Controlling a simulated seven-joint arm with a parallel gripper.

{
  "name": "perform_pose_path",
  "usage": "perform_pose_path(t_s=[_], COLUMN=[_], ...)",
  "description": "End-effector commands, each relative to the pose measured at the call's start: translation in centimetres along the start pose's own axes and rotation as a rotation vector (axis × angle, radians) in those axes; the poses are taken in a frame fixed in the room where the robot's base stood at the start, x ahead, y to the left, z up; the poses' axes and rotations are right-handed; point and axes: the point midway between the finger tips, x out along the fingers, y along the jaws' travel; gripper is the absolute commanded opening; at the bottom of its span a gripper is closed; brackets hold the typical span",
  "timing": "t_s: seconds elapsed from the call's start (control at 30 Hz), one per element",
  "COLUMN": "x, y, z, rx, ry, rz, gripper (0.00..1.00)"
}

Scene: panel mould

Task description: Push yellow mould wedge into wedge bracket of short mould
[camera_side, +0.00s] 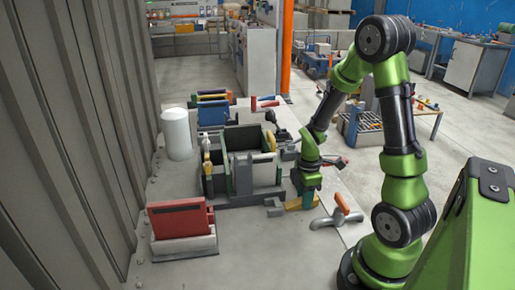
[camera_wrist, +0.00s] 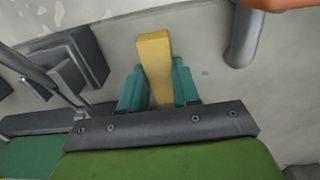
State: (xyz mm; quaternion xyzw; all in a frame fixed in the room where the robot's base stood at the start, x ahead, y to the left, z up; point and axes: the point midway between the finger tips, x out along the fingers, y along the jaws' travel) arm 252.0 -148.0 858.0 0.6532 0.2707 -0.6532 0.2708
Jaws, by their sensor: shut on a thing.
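My gripper (camera_wrist: 159,88) has teal fingers. In the wrist view it is shut on a yellow mould wedge (camera_wrist: 154,52), which sticks out beyond the fingertips. The mould (camera_side: 243,172) is a dark green and grey box frame at the middle of the table. Dark grey bracket-like blocks (camera_wrist: 72,63) lie left of the wedge in the wrist view, apart from it. I cannot tell which is the wedge bracket.
An orange-handled grey tool (camera_side: 342,207) lies at the table's right edge, near my gripper. A red block on a grey base (camera_side: 182,220) stands at the front left. A white cylinder (camera_side: 176,134) stands at the back left. The front middle of the table is clear.

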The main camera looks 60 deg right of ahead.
Motion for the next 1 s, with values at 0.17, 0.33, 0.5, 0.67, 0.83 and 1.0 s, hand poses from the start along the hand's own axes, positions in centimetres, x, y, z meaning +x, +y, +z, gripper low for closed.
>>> perform_pose_path(t_s=[0.17,0.33,0.5,0.67,0.83,1.0], x=[0.0,0.0,0.0,0.0,0.0,0.0], y=[0.0,0.0,0.0,0.0,0.0,0.0], z=[0.0,-0.2,-0.8,-1.3,-1.8,-2.3], rx=[0.000,-0.001,-0.001,-0.002,-0.002,-0.002], ry=[0.000,0.000,0.000,0.000,0.000,0.000], rz=[0.000,0.000,0.000,0.000,0.000,-0.001], gripper=[0.00,0.00,0.00,0.00,0.00,0.00])
